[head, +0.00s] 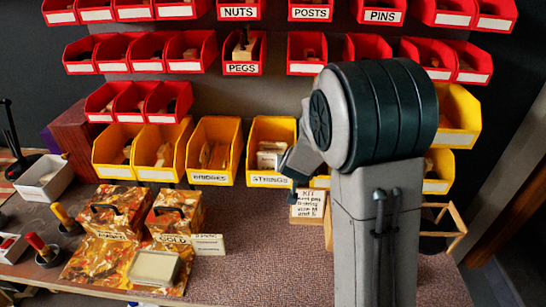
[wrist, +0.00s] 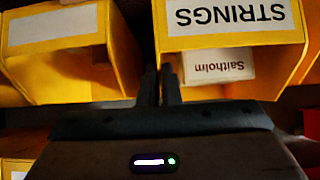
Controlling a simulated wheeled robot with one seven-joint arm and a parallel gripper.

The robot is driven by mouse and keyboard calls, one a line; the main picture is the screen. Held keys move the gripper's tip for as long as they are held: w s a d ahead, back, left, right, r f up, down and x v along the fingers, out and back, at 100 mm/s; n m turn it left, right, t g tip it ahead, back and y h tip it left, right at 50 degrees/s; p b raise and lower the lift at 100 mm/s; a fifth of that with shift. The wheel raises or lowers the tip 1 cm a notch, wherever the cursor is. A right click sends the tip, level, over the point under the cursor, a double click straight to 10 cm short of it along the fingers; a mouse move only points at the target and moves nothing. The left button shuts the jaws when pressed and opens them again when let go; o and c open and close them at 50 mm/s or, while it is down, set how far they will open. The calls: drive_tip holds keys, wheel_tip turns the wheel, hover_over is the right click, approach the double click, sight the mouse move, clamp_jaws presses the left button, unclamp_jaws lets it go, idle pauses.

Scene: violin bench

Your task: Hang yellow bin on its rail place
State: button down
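The yellow STRINGS bin (head: 271,180) is in the lower row, level with the yellow BRIDGES bin (head: 209,178) and a small gap to its right. In the wrist view the STRINGS bin (wrist: 235,15) appears upside down, with a white "Saitholm" packet inside. My gripper (head: 292,183) is at its right front side in the head view, partly hidden by my arm. In the wrist view my gripper's fingers (wrist: 161,68) are close together at the bin's side wall and look shut on it. Whether the bin's back sits on the rail is hidden.
Another yellow bin (wrist: 55,25) is close beside the fingers. Red bins (head: 240,55) fill the rows above. My arm hides bins at the right.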

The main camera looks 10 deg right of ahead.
drive_tip(key=shift+w+d+r, duration=0.1)
drive_tip(key=shift+w+d, duration=0.05)
drive_tip(key=shift+w, duration=0.4)
drive_tip(key=shift+w+d, duration=0.1)
drive_tip(key=shift+w, duration=0.45)
idle(0.6)
drive_tip(key=shift+f+b, duration=0.75)
drive_tip(key=shift+f, duration=0.3)
idle(0.5)
drive_tip(key=c, duration=1.6)
unclamp_jaws()
drive_tip(key=shift+s, duration=0.1)
drive_tip(key=shift+o, duration=0.2)
drive_tip(key=s+a+r+n+g+y+p, duration=0.1)
drive_tip(key=s+a+r+y+p, duration=0.15)
drive_tip(key=s+r, duration=0.45)
drive_tip(key=s+a+r+y+p, duration=0.1)
drive_tip(key=s+a+r+p, duration=0.2)
drive_tip(key=s+r, duration=0.45)
drive_tip(key=s+d+g, duration=0.2)
drive_tip(key=s, duration=0.7)
drive_tip(key=s+d+n+g+h, duration=0.1)
drive_tip(key=s+d+g, duration=0.1)
drive_tip(key=s, duration=0.8)
drive_tip(key=shift+d+r+g, duration=0.3)
drive_tip(key=shift+r+g, duration=0.15)
drive_tip(key=shift+g, duration=0.35)
drive_tip(key=shift+h, duration=0.25)
